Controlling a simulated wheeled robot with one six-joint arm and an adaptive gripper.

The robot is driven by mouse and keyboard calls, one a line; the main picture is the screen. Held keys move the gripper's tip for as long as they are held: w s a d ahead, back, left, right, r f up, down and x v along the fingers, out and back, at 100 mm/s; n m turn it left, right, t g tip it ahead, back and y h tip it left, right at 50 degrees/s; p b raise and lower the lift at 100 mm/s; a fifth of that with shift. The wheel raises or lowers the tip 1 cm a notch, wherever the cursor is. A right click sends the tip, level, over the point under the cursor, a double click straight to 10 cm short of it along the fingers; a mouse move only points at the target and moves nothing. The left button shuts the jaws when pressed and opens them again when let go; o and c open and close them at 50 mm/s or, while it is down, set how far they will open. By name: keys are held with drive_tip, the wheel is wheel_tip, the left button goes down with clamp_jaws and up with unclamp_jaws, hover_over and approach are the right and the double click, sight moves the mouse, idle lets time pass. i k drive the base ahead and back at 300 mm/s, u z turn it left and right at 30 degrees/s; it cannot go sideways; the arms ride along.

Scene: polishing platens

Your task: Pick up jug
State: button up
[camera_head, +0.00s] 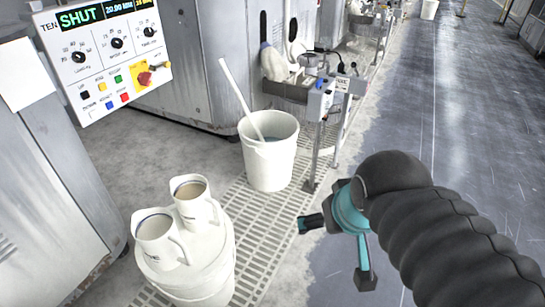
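Two white jugs stand upright side by side on the round white lid of a bucket (215,252) at the lower left. The rear jug (197,212) and the front jug (158,243) are both open at the top and hold brownish liquid. Their handles are on the right side, facing my gripper. My gripper (338,252), teal with black finger pads, is to the right of both jugs with a clear gap. Its fingers are spread apart, with nothing seen between them. Part of it is hidden behind my black ribbed arm.
A white bucket (269,165) with a stick leaning in it stands behind the jugs on floor grating (255,215). A control panel (104,55) and grey machine cabinets line the left and back. A metal post (316,155) stands right of the bucket. Floor at right is open.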

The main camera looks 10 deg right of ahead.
sight(155, 229)
drive_tip(key=z, duration=0.85)
drive_tip(key=i, duration=1.6)
drive_tip(key=u, duration=3.35)
